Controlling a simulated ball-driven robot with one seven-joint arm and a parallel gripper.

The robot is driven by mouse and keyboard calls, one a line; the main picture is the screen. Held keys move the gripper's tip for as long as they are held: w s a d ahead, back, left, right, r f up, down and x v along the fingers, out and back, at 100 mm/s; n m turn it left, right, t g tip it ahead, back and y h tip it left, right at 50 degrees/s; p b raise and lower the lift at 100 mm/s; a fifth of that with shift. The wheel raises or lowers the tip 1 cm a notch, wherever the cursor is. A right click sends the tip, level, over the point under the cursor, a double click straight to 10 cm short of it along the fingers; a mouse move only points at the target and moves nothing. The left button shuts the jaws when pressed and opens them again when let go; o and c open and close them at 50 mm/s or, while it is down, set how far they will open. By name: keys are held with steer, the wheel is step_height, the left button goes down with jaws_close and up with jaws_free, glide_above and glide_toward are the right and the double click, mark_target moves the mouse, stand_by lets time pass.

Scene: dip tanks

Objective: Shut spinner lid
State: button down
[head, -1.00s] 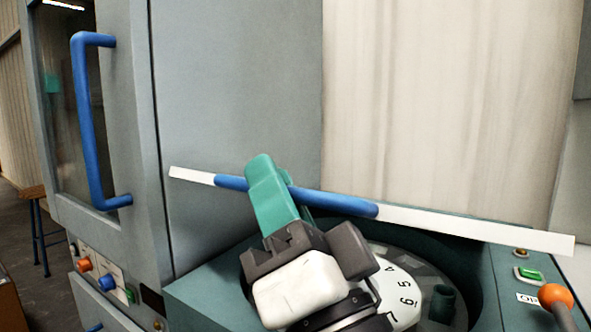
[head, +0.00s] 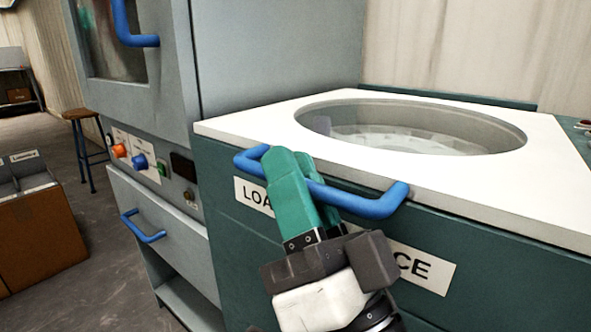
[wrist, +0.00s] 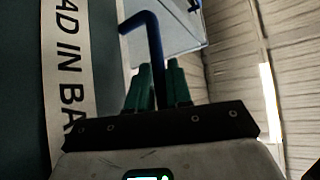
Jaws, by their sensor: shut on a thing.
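The spinner lid (head: 222,127) is a white panel with a large round window. It lies flat over the top of the teal spinner cabinet (head: 225,210), and pale parts show dimly through the window. Its blue handle (head: 372,206) runs along the lid's front edge. My gripper (head: 292,165) has its green fingers shut on the handle, left of its middle. In the wrist view the blue handle (wrist: 154,55) passes between the fingers (wrist: 157,85). Any small gap between lid and cabinet is hard to tell.
A grey cabinet (head: 270,60) with blue handles and knobs stands directly left of the spinner. A stool (head: 85,125) and a brown box (head: 38,225) stand on the floor farther left. A label on the spinner's front is partly hidden by my gripper.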

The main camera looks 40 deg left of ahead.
steer(key=shift+a+f, duration=0.1)
steer(key=shift+f, duration=0.6)
steer(key=c, duration=1.4)
jaws_free()
steer(key=shift+o, duration=1.2)
steer(key=shift+r, duration=0.2)
steer(key=b+v, duration=0.5)
steer(key=v, duration=0.5)
steer(key=shift+d+f, duration=0.25)
steer(key=shift+f, duration=0.05)
